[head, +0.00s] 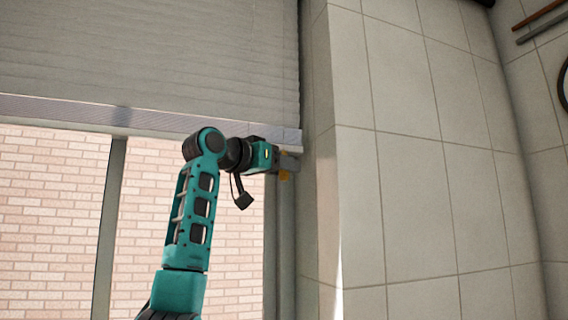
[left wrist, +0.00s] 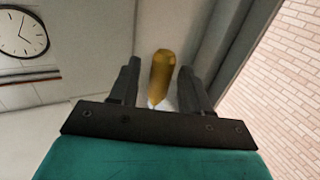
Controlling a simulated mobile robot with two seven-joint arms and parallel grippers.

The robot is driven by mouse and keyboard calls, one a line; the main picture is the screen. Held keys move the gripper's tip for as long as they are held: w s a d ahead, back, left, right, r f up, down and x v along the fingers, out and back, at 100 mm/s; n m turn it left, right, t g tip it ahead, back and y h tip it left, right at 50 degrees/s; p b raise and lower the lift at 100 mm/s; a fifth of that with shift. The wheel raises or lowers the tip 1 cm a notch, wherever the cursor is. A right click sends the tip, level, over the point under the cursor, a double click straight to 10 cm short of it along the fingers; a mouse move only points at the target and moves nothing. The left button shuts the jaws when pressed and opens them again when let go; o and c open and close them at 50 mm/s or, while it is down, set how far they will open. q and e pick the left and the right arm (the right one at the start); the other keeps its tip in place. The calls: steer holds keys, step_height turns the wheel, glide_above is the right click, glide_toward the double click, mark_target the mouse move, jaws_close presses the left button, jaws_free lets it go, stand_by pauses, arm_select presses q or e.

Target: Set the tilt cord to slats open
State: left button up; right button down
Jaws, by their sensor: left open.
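A small yellow-brown knob, apparently the end of the tilt cord, shows in the left wrist view (left wrist: 161,76) and as a small patch in the head view (head: 284,176). A short pale piece shows at one end of it in the left wrist view. The cord itself cannot be made out. The closed-looking grey blind (head: 150,50) hangs at the upper left, with its bottom rail (head: 60,108) across the window. My left gripper (head: 289,163) is open at the window's right edge, its two dark fingers (left wrist: 159,70) on either side of the knob. My right gripper is not in view.
A tiled wall (head: 400,170) stands close to the right of my left gripper. The window frame post (head: 108,215) divides the window, with a brick wall (head: 55,200) outside. A round wall clock (left wrist: 22,32) hangs farther off in the left wrist view.

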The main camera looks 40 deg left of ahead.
arm_select(q)
steer(key=shift+w, duration=0.5)
jaws_close()
steer(key=shift+f, duration=0.15)
